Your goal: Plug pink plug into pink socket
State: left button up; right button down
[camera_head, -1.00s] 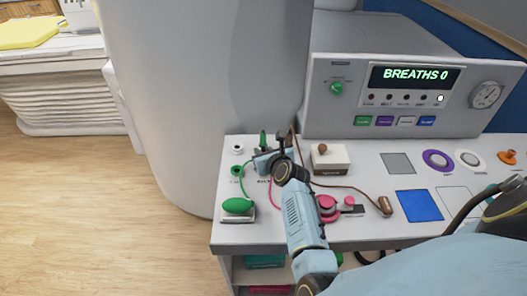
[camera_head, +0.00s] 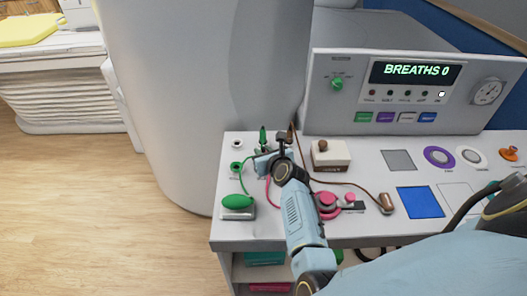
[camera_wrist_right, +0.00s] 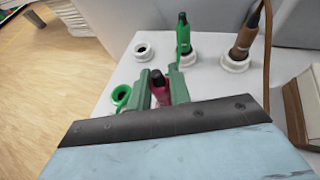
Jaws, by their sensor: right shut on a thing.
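My right gripper (camera_head: 265,162) is over the left part of the console top, near the sockets. In the wrist view, its fingers (camera_wrist_right: 161,88) are shut on the pink plug (camera_wrist_right: 159,90), whose dark end shows between them. A pink cord (camera_head: 271,193) hangs below the gripper in the head view. I cannot make out a pink socket; the gripper may hide it. A green-rimmed socket (camera_wrist_right: 121,96) is left of the fingers, and an empty white-rimmed socket (camera_wrist_right: 144,51) is beyond them. My left gripper is not in view.
A green plug (camera_wrist_right: 183,35) and a brown plug (camera_wrist_right: 246,37) stand upright in white-rimmed sockets behind the gripper. A green bulb (camera_head: 237,201), a white box (camera_head: 330,157) and a pink round piece (camera_head: 326,201) are nearby. The control panel (camera_head: 350,115) rises at the back.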

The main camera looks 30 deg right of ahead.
jog(key=shift+f+b, duration=0.3)
jog(key=shift+f, duration=0.25)
jog(key=c, duration=1.2)
grip_release()
jog(key=shift+s+r+p, duration=0.25)
jog(key=shift+s+p, duration=0.05)
jog(key=shift+p, duration=0.2)
jog(key=p+v, duration=0.9)
jog(key=v, duration=0.3)
jog(key=shift+s+a, duration=0.15)
jog(key=shift+s, duration=0.2)
